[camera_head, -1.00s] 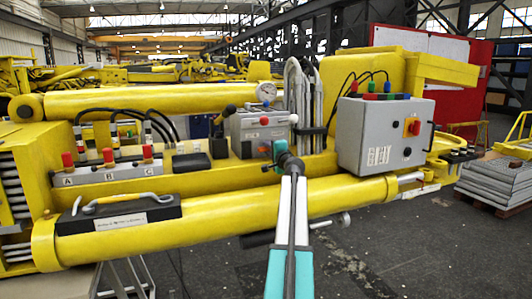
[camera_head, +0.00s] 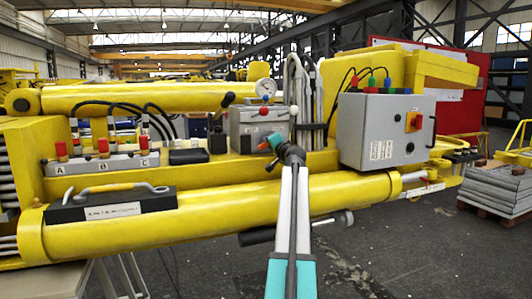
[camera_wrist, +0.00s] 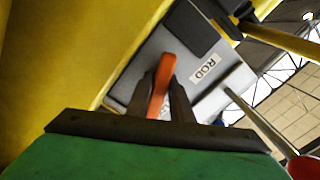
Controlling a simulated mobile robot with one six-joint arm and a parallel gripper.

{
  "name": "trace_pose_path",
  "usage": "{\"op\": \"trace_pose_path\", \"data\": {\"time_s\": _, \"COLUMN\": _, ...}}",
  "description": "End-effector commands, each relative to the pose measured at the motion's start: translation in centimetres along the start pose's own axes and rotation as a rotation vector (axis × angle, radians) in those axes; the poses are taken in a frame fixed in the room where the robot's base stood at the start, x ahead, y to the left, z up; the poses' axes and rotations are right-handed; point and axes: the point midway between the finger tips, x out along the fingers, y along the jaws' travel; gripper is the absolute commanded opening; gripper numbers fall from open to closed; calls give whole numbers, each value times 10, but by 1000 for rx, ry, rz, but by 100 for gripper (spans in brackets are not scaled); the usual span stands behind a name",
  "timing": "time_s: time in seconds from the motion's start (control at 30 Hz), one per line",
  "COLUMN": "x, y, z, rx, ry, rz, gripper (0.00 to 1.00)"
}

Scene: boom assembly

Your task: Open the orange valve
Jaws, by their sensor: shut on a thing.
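The orange valve handle (camera_wrist: 161,84) stands between the two dark fingers of my gripper (camera_wrist: 160,92) in the wrist view. The fingers are closed on it. Behind it is a grey box face with a label reading ROD. In the head view my gripper (camera_head: 268,145) is at the lower front of the grey valve box (camera_head: 248,124), and a small orange patch of the handle (camera_head: 276,141) shows beside it. My wrist and fingers hide most of the handle there, so its exact angle is unclear.
A grey control box (camera_head: 388,130) with several coloured plugs stands to the right. Yellow cylinders run above and below. Red-topped levers A, B and C (camera_head: 103,148) are at left.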

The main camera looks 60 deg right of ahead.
Motion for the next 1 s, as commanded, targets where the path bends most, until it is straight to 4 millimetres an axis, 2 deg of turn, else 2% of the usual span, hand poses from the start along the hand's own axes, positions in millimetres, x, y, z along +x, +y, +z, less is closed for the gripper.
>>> {"op": "trace_pose_path", "data": {"time_s": 0.2, "x": 0, "y": -2, "z": -4, "rx": -57, "ry": 10, "rz": -4, "gripper": 0}}
{"op": "trace_pose_path", "data": {"time_s": 1.0, "x": 0, "y": -3, "z": -3, "rx": -55, "ry": 8, "rz": -4, "gripper": 0}}
